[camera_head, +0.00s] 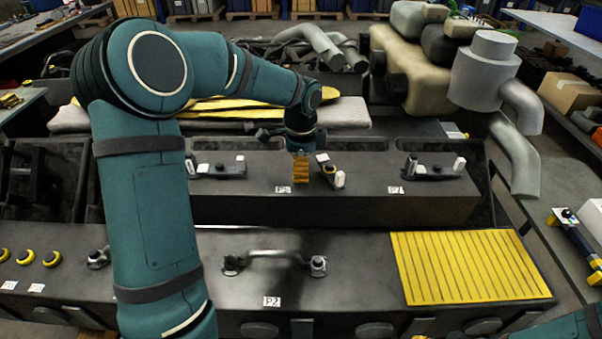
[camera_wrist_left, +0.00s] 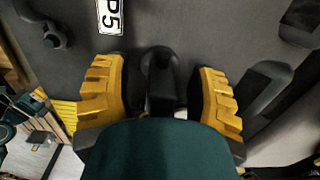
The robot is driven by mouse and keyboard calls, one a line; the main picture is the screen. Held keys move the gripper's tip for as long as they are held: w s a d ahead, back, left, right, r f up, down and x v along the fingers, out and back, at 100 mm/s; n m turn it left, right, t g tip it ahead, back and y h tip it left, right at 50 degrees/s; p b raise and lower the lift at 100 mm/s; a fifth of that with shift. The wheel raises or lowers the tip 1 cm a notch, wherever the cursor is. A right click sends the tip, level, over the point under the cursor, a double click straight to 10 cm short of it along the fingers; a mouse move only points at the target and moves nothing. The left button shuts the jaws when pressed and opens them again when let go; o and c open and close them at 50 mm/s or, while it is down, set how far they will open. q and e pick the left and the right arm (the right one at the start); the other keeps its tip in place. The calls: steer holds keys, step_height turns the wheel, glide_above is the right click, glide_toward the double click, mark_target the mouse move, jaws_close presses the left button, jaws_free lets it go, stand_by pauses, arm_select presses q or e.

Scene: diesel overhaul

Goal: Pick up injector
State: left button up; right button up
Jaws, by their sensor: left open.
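My left gripper (camera_head: 301,168) reaches down to the raised dark block, its yellow fingers beside a dark fitting with a white end and a yellow ring (camera_head: 330,172). In the left wrist view my left gripper (camera_wrist_left: 158,92) is open, with a finger on each side of a dark upright post (camera_wrist_left: 160,72), which looks like the injector. Gaps show between the post and both fingers. Its lower end is hidden by the teal gripper body. Similar dark fittings with white ends stand to the left (camera_head: 225,168) and right (camera_head: 435,170). Part of my right arm shows at the lower right.
A P5 label (camera_wrist_left: 111,14) lies close to the fingers. A bracketed pipe (camera_head: 275,256) sits on the front ledge above a P2 label (camera_head: 271,301). A yellow ribbed mat (camera_head: 470,268) lies at the right. A grey exhaust part (camera_head: 487,72) stands behind it.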

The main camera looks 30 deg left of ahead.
arm_select(q)
jaws_close()
stand_by(0.3)
step_height(320, 180, up, 10)
steer(key=shift+f+p, duration=0.15)
steer(key=shift+p, duration=0.35)
steer(key=shift+r, duration=0.5)
steer(key=shift+r+p, duration=2.05)
steer(key=shift+p, duration=0.05)
